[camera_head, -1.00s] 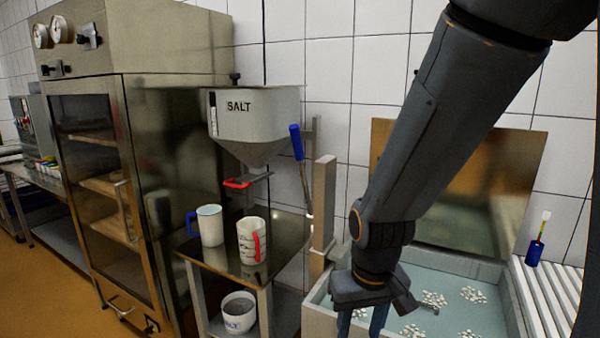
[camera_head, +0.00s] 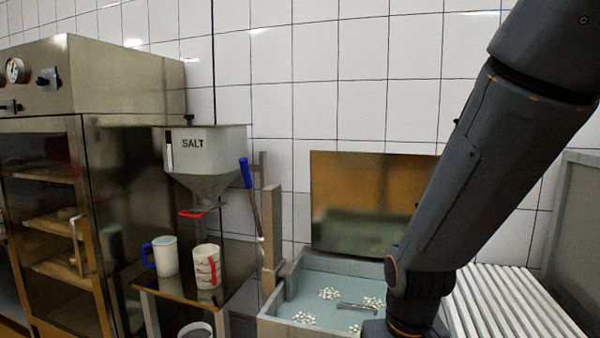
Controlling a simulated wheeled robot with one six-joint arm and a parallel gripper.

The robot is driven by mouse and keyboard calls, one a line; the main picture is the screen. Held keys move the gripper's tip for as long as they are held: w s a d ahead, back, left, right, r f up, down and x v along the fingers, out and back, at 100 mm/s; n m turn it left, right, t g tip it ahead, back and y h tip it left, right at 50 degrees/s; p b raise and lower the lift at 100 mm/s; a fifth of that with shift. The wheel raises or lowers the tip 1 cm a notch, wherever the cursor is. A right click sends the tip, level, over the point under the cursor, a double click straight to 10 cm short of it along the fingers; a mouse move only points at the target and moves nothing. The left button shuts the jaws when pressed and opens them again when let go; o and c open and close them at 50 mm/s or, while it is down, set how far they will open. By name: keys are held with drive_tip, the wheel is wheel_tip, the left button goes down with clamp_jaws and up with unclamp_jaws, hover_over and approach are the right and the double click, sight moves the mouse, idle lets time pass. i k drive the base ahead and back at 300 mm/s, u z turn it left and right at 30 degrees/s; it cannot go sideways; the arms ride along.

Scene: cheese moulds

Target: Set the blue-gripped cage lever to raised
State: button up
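The lever with the blue grip (camera_head: 246,172) stands beside a grey post at the left end of the basin. Its thin shaft slopes from the blue grip at the top down and right to a low pivot, so the grip end points up and slightly left. Nothing touches it. My arm comes down from the upper right, well to the right of the lever. My wrist is at the bottom edge over the basin, and my gripper is below the frame.
The basin (camera_head: 295,272) holds small white lumps and a metal handle. A salt hopper (camera_head: 205,150) hangs left of the lever, above a small table with a blue-handled mug (camera_head: 166,258) and a red-handled jug (camera_head: 206,268). A slatted white rack (camera_head: 500,300) lies right.

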sight(242, 161)
drive_tip(key=z, duration=0.25)
drive_tip(key=k, duration=0.55)
drive_tip(key=u, duration=0.55)
drive_tip(key=i, duration=0.6)
drive_tip(key=u, duration=0.5)
drive_tip(key=i, duration=0.75)
drive_tip(key=z, duration=0.25)
